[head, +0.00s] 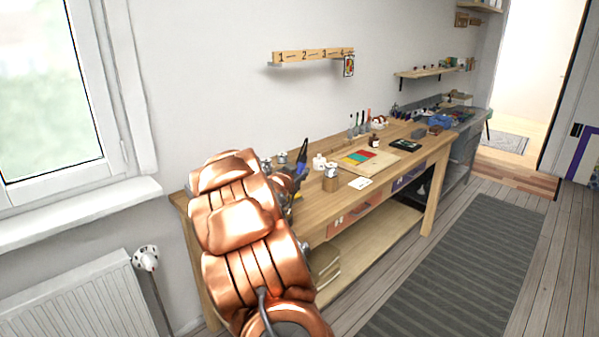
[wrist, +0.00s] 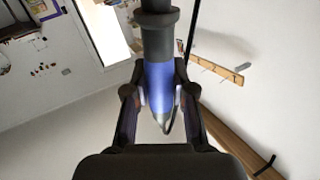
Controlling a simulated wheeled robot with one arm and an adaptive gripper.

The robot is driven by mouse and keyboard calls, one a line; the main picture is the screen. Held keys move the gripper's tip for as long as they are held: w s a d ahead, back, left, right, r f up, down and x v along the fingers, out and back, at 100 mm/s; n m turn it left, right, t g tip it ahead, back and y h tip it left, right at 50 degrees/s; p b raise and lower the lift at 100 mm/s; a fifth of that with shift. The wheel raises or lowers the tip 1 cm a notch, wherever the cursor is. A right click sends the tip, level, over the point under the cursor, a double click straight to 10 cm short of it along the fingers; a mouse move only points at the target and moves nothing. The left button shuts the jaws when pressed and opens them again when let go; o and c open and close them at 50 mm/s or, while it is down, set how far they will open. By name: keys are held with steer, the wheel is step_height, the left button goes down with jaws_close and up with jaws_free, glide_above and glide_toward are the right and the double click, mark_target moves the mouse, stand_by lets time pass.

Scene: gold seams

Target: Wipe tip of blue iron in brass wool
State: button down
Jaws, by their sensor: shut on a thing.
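The blue iron (wrist: 158,85) is between the two fingers of my gripper (wrist: 160,97) in the wrist view. Its dark handle part runs to the top of the picture, and a pale cone-shaped end points down toward the palm. A dark cable runs beside it. In the head view my copper-coloured arm hides much of the near end of the bench, and a dark, partly blue shape, my gripper with the iron, shows just past it above the bench. I cannot pick out the brass wool for certain; a small round pot (head: 330,181) stands on the bench right of my gripper.
The wooden bench (head: 400,164) runs along the wall. A numbered rack (head: 300,56) hangs above. A striped mat (head: 455,265) covers the floor.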

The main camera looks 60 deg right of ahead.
steer(key=shift+w+a, duration=0.15)
steer(key=shift+a, duration=0.3)
steer(key=shift+w+a+p, duration=0.15)
steer(key=shift+a+p, duration=0.25)
steer(key=shift+a, duration=0.3)
steer(key=shift+w+a+f+p, duration=0.1)
steer(key=shift+a+f+p, duration=0.05)
steer(key=shift+a+p, duration=0.2)
